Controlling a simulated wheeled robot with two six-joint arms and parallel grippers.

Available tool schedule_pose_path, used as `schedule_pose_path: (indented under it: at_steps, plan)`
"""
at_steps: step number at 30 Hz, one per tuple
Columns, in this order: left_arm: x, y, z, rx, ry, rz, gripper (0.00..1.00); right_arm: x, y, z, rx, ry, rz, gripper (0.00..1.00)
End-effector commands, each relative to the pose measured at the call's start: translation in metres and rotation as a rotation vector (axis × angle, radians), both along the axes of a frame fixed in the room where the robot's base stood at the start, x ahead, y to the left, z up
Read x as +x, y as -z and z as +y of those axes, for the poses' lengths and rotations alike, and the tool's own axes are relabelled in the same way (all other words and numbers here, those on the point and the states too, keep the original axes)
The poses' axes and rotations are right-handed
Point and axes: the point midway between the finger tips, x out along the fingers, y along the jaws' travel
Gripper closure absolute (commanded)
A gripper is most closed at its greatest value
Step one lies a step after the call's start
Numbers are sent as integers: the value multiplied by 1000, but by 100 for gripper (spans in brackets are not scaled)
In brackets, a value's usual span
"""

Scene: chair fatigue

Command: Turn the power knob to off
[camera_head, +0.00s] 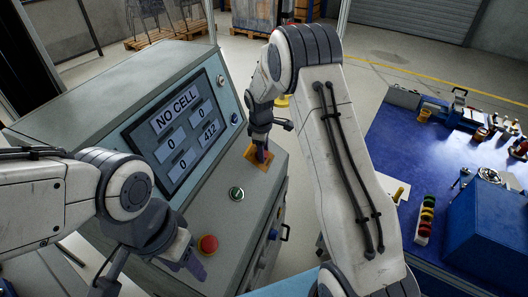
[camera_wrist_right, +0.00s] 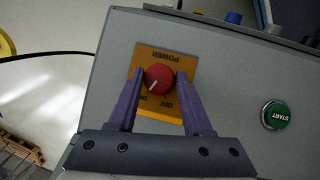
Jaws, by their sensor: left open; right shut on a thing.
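The power knob (camera_wrist_right: 159,79) is red and round, on an orange plate (camera_wrist_right: 150,108) marked POWER, OFF and ON. Its white line points to the lower left in the right wrist view, towards the ON label. My right gripper (camera_wrist_right: 158,82) has its two purple fingers on either side of the knob, shut on it. In the head view this gripper (camera_head: 261,153) reaches down onto the orange plate (camera_head: 251,162) and hides the knob. My left gripper (camera_head: 190,263) is open and empty beside the red button (camera_head: 207,244) on the console.
The console (camera_head: 240,212) carries a green START button (camera_head: 236,193), also in the right wrist view (camera_wrist_right: 276,115). Its screen (camera_head: 178,137) reads NO CELL. A blue table (camera_head: 410,160) with tools and several small coloured parts stands to the right.

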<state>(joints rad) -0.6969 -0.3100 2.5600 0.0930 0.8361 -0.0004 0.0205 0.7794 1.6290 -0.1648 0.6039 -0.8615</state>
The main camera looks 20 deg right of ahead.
Motion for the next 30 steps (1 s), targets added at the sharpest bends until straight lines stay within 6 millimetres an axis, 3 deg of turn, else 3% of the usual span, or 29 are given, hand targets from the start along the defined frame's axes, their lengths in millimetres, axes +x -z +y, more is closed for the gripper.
schedule_pose_path:
  at_steps: [8, 21, 30]
  plan:
    - [0, 25, 0, 0, 0, 0, 50, 0, 3, 0, -81, -194, -105, 100]
    - [0, 87, 0, 0, 0, 0, 50, -3, 6, 0, -224, -536, -278, 100]
    - [0, 118, 0, 0, 0, 0, 50, -4, 4, -1, -295, -705, -361, 100]
